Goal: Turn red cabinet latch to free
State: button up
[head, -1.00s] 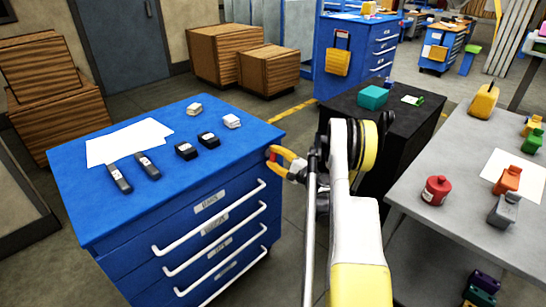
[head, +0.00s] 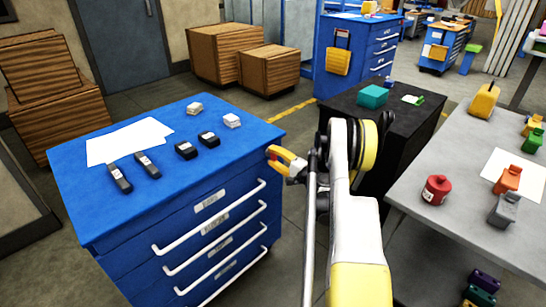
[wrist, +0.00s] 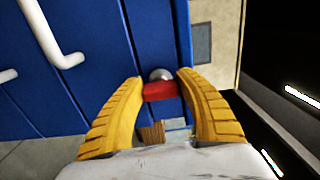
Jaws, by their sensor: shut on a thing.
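The red latch (wrist: 160,91) shows in the wrist view as a short red bar beside a round silver knob (wrist: 160,74), on the blue cabinet's edge. The bar lies nearly crosswise in that view. My gripper (wrist: 161,92) has its two yellow fingers closed on the red bar, one at each end. In the head view my gripper (head: 279,156) is at the right front corner of the blue cabinet (head: 235,165).
Papers (head: 128,142) and several small dark and pale items lie on the cabinet top. White drawer handles (head: 205,218) stick out from its front. A black cabinet (head: 405,125) stands behind my arm. A grey table (head: 440,215) with a red canister (head: 436,190) is at the right.

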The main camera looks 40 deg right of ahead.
aim_at(275, 157)
jog(key=o, duration=1.2)
jog(key=s, duration=0.7)
jog(key=shift+s+d, duration=0.2)
jog(key=shift+d, duration=0.05)
